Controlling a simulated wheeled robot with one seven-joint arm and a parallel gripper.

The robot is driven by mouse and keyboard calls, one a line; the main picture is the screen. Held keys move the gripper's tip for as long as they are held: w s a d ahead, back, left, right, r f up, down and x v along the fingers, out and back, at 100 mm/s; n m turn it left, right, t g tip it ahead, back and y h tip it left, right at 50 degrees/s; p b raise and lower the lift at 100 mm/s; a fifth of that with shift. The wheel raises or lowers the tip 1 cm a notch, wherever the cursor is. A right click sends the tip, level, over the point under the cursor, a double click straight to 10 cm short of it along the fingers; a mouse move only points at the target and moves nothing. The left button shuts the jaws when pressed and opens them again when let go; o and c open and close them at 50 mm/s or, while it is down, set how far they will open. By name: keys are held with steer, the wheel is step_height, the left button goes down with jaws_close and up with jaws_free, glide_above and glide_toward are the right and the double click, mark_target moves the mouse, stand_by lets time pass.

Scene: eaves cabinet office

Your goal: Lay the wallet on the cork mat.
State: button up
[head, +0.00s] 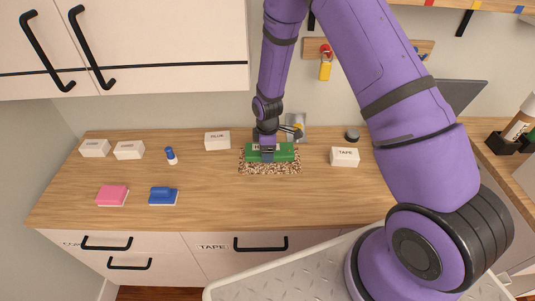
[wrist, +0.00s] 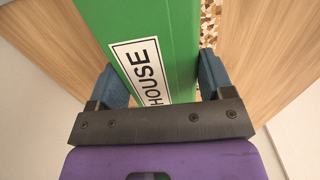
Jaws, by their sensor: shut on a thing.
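The wallet (head: 285,151) is a long green piece with a white label reading HOUSE; it also shows close up in the wrist view (wrist: 142,25). My gripper (head: 267,153) is shut on it, with one blue finger on each side in the wrist view (wrist: 160,78). The speckled brown cork mat (head: 268,171) lies on the wooden counter, directly under the wallet in the head view. A strip of the mat shows beside the wallet in the wrist view (wrist: 209,22). I cannot tell whether the wallet touches the mat.
A white TAPE box (head: 344,156) stands right of the mat and another white box (head: 217,141) to its left. A dark round item (head: 352,135) is behind. The front counter is clear.

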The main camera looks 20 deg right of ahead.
steer(key=shift+f, duration=1.15)
steer(key=shift+f, duration=0.1)
steer(key=o, duration=1)
steer(key=shift+c, duration=0.2)
